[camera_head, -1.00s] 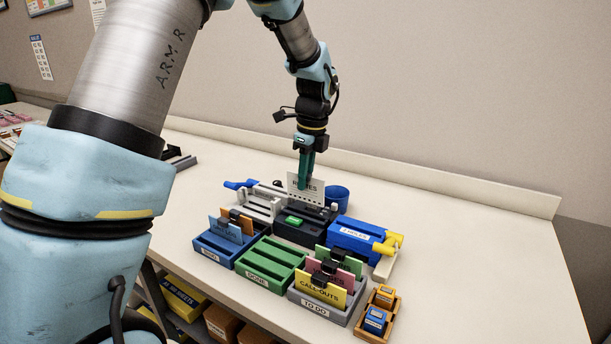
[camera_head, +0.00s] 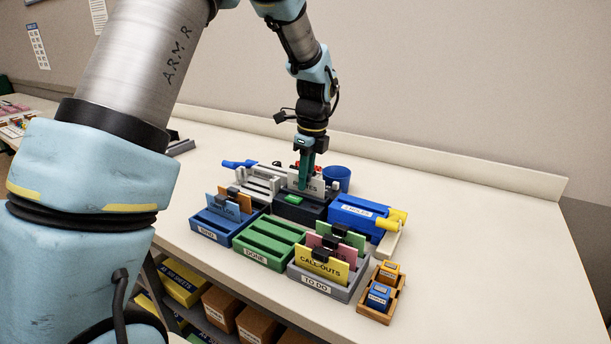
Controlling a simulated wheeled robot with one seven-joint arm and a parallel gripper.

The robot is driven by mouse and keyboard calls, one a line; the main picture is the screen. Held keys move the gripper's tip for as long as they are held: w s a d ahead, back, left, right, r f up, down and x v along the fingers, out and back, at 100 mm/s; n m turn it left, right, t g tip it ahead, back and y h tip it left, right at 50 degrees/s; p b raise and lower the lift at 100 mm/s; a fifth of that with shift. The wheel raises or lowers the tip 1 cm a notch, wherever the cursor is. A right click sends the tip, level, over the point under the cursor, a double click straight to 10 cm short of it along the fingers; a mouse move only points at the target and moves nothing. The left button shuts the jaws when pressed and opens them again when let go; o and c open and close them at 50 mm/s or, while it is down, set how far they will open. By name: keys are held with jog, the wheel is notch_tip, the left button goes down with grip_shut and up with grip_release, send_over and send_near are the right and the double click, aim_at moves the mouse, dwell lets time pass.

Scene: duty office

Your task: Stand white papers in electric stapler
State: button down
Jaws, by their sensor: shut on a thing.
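The white papers (camera_head: 315,183), with dark lettering partly hidden by my fingers, stand upright at the dark electric stapler (camera_head: 290,211), which has a green patch on top. My gripper (camera_head: 305,184) points down and is shut on the white papers. Their lower edge is at the stapler's top; from this angle I cannot tell how deep they sit in it.
A blue "2 holes" device (camera_head: 352,216) with yellow handles stands right of the stapler, a grey device (camera_head: 262,187) left, a blue cup (camera_head: 337,177) behind. In front are a blue rack (camera_head: 212,237), green "DONE" rack (camera_head: 262,257) and grey "TO DO" rack (camera_head: 318,285).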

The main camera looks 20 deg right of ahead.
dwell(0.3)
jog(key=c, duration=0.7)
grip_release()
notch_tip(320, 180, up, 9)
jog(key=p, duration=0.8)
jog(key=s+a+f+n+b, duration=0.1)
jog(key=s+a+n, duration=0.2)
jog(key=a+n, duration=0.6)
jog(key=s+a+f+n+b, duration=0.1)
jog(key=s+a+n, duration=0.3)
jog(key=a+n, duration=0.5)
jog(key=s+a+f+n+h+b, duration=0.1)
jog(key=s+a+n, duration=0.2)
jog(key=a+n, duration=0.6)
jog(key=shift+s+a+f+t+b, duration=0.1)
jog(key=shift+a, duration=0.65)
jog(key=shift+s+a+f+t+b, duration=0.1)
jog(key=shift+s+a+f, duration=0.05)
jog(key=shift+a, duration=0.55)
jog(key=shift+s+a+f+t+b, duration=0.1)
jog(key=shift+a, duration=0.65)
